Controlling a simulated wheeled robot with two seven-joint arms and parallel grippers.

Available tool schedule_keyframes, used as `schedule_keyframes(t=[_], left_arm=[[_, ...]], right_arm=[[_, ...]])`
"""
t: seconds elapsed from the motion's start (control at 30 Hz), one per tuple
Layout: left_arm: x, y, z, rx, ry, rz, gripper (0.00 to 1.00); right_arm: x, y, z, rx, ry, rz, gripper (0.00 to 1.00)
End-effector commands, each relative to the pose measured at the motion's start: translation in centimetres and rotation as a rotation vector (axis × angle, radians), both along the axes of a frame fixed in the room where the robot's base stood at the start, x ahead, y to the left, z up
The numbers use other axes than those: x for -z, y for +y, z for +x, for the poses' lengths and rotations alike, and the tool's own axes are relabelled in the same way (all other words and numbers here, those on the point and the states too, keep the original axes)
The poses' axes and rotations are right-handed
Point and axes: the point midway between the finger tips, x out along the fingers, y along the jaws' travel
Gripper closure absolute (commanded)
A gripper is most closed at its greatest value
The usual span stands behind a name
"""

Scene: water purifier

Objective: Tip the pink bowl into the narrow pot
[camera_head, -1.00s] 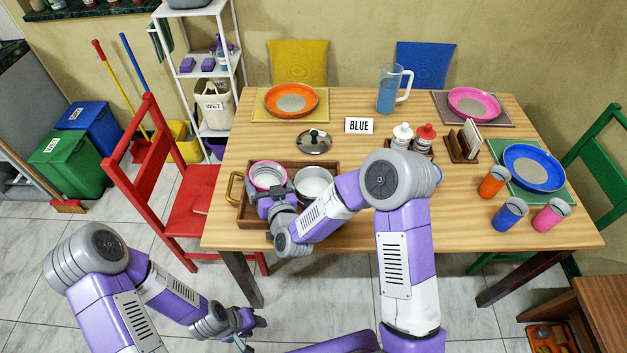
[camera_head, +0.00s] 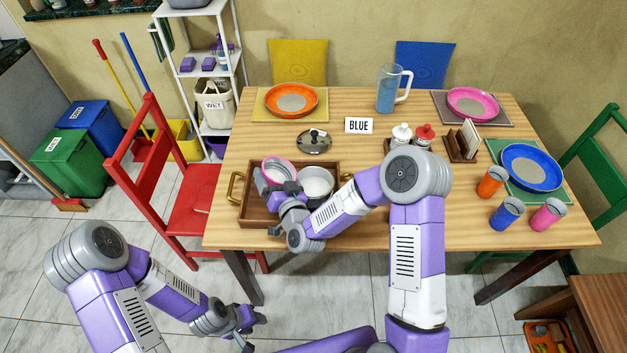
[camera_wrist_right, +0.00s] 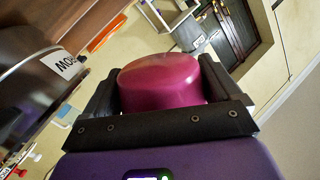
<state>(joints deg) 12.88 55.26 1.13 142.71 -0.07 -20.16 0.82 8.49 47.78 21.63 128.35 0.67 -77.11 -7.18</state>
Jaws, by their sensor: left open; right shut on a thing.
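The pink bowl (camera_head: 278,169) is in my right gripper (camera_head: 285,190), above the wooden tray on the table. In the right wrist view the bowl (camera_wrist_right: 160,82) sits between the two dark fingers, which are shut on it. The bowl looks slightly tilted in the head view; its contents are not clear. The grey metal pot (camera_head: 316,181) stands in the tray just right of the bowl, with something pale inside. My left gripper (camera_head: 250,323) is open and empty, low over the floor, away from the table.
The wooden tray (camera_head: 258,208) has brass handles. A pot lid (camera_head: 314,141) lies behind it. A red chair (camera_head: 190,205) stands left of the table.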

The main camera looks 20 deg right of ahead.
Motion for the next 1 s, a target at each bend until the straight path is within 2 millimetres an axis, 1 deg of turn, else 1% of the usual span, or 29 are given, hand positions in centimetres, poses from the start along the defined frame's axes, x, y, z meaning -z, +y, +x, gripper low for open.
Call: schedule_keyframes(t=[1.0], left_arm=[[-1.0, 0.0, 0.0, 0.000, 0.000, 0.000, 0.57]], right_arm=[[-0.8, -1.4, 0.0, 0.001, -0.003, 0.138, 0.43]])
